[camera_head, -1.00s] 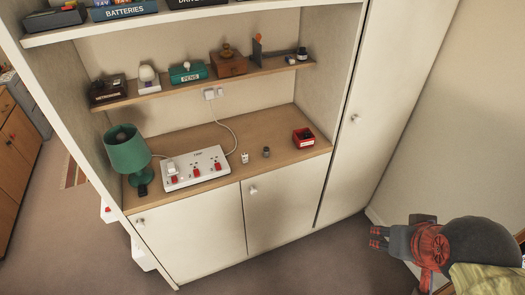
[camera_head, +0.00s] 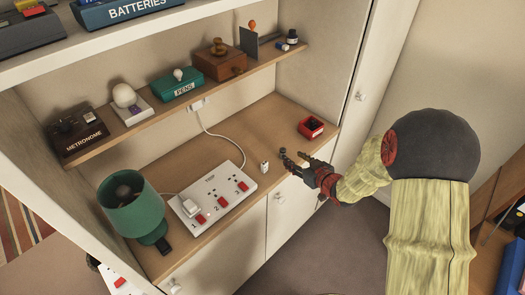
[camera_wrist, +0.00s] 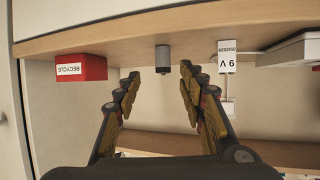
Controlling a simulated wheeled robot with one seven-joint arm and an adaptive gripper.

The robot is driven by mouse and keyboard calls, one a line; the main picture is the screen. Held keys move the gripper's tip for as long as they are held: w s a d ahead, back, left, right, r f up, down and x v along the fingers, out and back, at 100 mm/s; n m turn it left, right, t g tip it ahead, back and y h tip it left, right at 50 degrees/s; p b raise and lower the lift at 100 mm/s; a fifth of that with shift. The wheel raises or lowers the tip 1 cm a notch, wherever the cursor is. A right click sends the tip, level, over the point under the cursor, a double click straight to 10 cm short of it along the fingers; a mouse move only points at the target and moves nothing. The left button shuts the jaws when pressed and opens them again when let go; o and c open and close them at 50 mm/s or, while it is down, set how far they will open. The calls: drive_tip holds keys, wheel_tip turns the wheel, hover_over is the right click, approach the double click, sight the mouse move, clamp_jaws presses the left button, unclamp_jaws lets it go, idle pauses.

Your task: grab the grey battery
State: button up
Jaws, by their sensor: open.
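The grey battery (camera_wrist: 163,58) stands on the wooden cupboard shelf. In the wrist view, which is upside down, it is between and just beyond the fingertips of my gripper (camera_wrist: 159,82). My gripper is open and empty, with a finger on either side of the battery's line and no visible contact. In the head view my gripper (camera_head: 294,160) reaches in from the right over the shelf's front edge. There the battery (camera_head: 282,151) is a small dark shape at the fingertips, partly hidden.
A white 9 V battery (camera_head: 264,167) stands close to the left of the grey one. A red recycle box (camera_head: 311,127) is to the right. A white socket strip (camera_head: 214,199) and green lamp (camera_head: 132,207) are further left. An upper shelf (camera_head: 190,97) runs behind.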

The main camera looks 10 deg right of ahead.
sight(285, 152)
drive_tip(key=shift+w+a+f, duration=0.15)
drive_tip(key=shift+a+f, duration=0.15)
drive_tip(key=shift+a, duration=0.15)
drive_tip(key=shift+w+a+f, duration=0.15)
drive_tip(key=shift+w, duration=0.15)
drive_tip(key=x, duration=0.2)
drive_tip(key=b+x, duration=0.1)
drive_tip(key=x, duration=0.1)
drive_tip(key=b+x, duration=0.1)
drive_tip(key=x, duration=0.1)
drive_tip(key=shift+w, duration=0.5)
drive_tip(key=shift+c, duration=1.1)
drive_tip(key=c, duration=0.7)
drive_tip(key=shift+r, duration=0.25)
clamp_jaws()
